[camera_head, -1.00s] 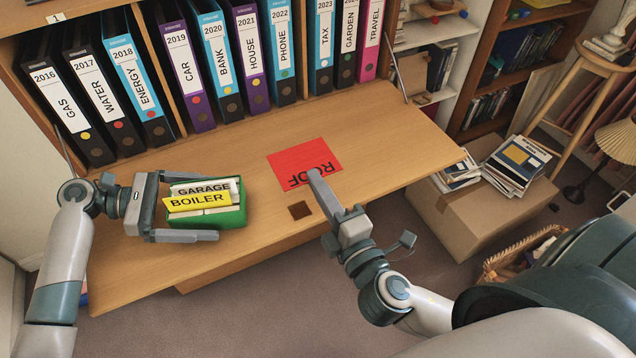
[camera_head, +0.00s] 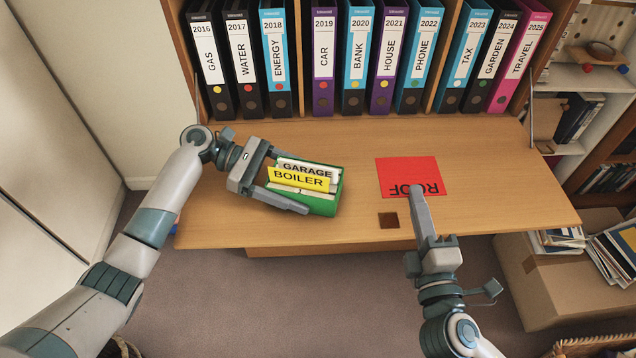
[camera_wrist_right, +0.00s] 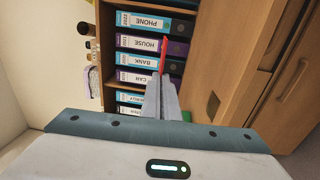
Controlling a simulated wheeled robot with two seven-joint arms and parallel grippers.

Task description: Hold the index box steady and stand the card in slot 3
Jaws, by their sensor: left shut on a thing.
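The green index box (camera_head: 322,205) sits on the wooden desk board, left of centre. It holds a white GARAGE card (camera_head: 308,168) and a yellow BOILER card (camera_head: 298,180), with pale cards around them. My left gripper (camera_head: 290,182) is shut on the box, one finger along its front side; the far finger is mostly hidden. The red ROOF card (camera_head: 405,173) is right of the box, its lettering upside down. My right gripper (camera_head: 417,190) is shut on its near edge. In the right wrist view the card (camera_wrist_right: 164,55) shows edge-on between the fingertips. Slot numbers cannot be read.
A row of labelled binders (camera_head: 325,60) stands along the back of the desk board (camera_head: 500,195). A small dark square (camera_head: 389,220) lies near the front edge. A cardboard box (camera_head: 545,280) with books stands on the floor at right. The board between index box and card is clear.

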